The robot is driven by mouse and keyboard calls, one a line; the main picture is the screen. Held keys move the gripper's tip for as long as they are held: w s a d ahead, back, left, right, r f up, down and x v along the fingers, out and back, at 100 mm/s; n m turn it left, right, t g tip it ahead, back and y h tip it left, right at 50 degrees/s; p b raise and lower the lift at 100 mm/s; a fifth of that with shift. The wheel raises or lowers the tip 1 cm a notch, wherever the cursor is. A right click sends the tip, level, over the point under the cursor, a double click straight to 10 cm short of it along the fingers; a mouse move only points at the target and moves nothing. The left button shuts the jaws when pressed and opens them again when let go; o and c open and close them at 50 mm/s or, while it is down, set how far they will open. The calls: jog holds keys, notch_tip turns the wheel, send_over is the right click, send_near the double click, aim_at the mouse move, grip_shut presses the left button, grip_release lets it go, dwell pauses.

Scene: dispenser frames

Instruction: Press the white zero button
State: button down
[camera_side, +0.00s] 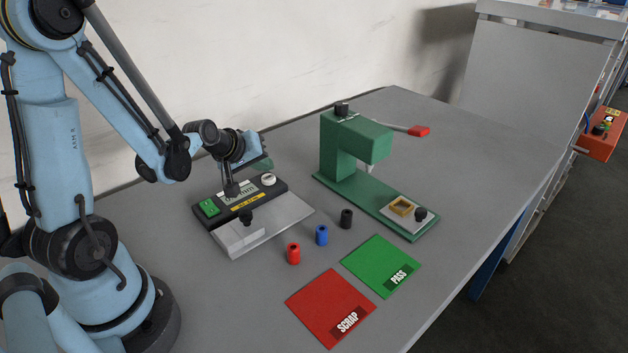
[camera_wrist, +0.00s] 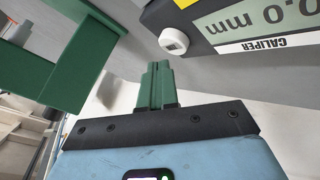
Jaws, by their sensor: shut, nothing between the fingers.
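The white zero button (camera_side: 268,180) sits at the right end of the dark caliper unit (camera_side: 283,188) in the side view. In the wrist view the white button (camera_wrist: 175,41) stands out from the caliper housing (camera_wrist: 200,14), just beyond my fingertips and slightly right of them. My gripper (camera_wrist: 156,66) has green fingers closed together, with nothing between them. In the side view my gripper (camera_side: 263,165) is just above and behind the button, partly hidden by my wrist. A small gap seems to separate fingertips and button; contact does not show.
The caliper's display (camera_wrist: 255,18) reads "0.0 mm", partly cut off. A green button (camera_side: 209,208) is at its left end. A green press (camera_side: 358,138) stands to the right. Red, blue and black cylinders (camera_side: 321,236) and SCRAP and PASS mats (camera_side: 381,264) lie in front.

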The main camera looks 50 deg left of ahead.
aim_at(265, 179)
jog(key=shift+r, duration=0.1)
jog(key=shift+r, duration=2.4)
jog(key=s+d+r+m+g+h, duration=0.1)
jog(key=s+d+r+m, duration=0.1)
jog(key=s+d+m, duration=0.2)
jog(key=s+d+r+m+g+h, duration=0.1)
jog(key=s+d+r+m, duration=0.1)
jog(key=s+d+m, duration=0.2)
jog(key=d+m, duration=0.3)
jog(key=d, duration=0.4)
jog(key=shift+s+d, duration=0.15)
jog(key=shift+d, duration=0.1)
